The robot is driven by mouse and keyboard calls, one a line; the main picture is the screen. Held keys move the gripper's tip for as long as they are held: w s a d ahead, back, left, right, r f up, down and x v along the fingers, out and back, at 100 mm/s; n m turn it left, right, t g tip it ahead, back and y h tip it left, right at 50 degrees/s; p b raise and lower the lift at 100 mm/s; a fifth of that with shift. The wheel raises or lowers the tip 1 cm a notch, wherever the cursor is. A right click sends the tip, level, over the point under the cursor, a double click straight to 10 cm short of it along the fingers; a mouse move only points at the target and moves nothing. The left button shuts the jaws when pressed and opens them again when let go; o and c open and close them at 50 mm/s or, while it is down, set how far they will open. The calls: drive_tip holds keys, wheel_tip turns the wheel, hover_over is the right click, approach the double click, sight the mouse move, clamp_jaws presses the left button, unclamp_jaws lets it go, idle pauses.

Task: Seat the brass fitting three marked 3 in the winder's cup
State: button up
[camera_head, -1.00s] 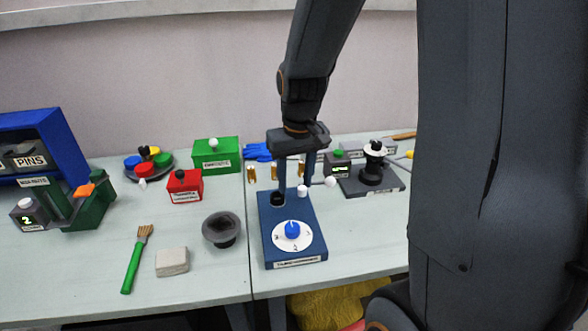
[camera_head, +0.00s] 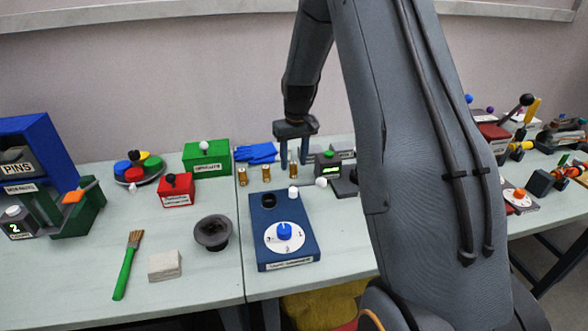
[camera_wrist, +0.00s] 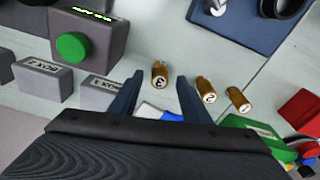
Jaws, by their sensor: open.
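The brass fitting three (camera_wrist: 159,75), marked 3, stands between the spread fingers of my open gripper (camera_wrist: 159,82) in the wrist view, with no clear contact. In the head view it is the rightmost brass fitting (camera_head: 293,170), partly behind my fingers. Fitting two (camera_wrist: 207,90) and fitting one (camera_wrist: 239,100) stand beside it in a row. The winder appears to be the blue box (camera_head: 308,232) with a white dial and blue knob, in front of the fittings. A dark round cup (camera_head: 269,201) sits on its back left corner and looks empty.
A grey box with a green button (camera_head: 328,156) stands close right of fitting three. A green box (camera_head: 207,158), blue gloves (camera_head: 256,153) and a red box (camera_head: 177,190) lie to the left. A white knob (camera_head: 293,192) rises at the winder's back edge.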

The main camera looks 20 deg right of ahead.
sight(293, 163)
drive_tip(key=shift+w+f+p, duration=0.2)
drive_tip(key=shift+f+p, duration=0.25)
drive_tip(key=shift+f, duration=1.2)
clamp_jaws()
drive_tip(key=shift+r, duration=0.1)
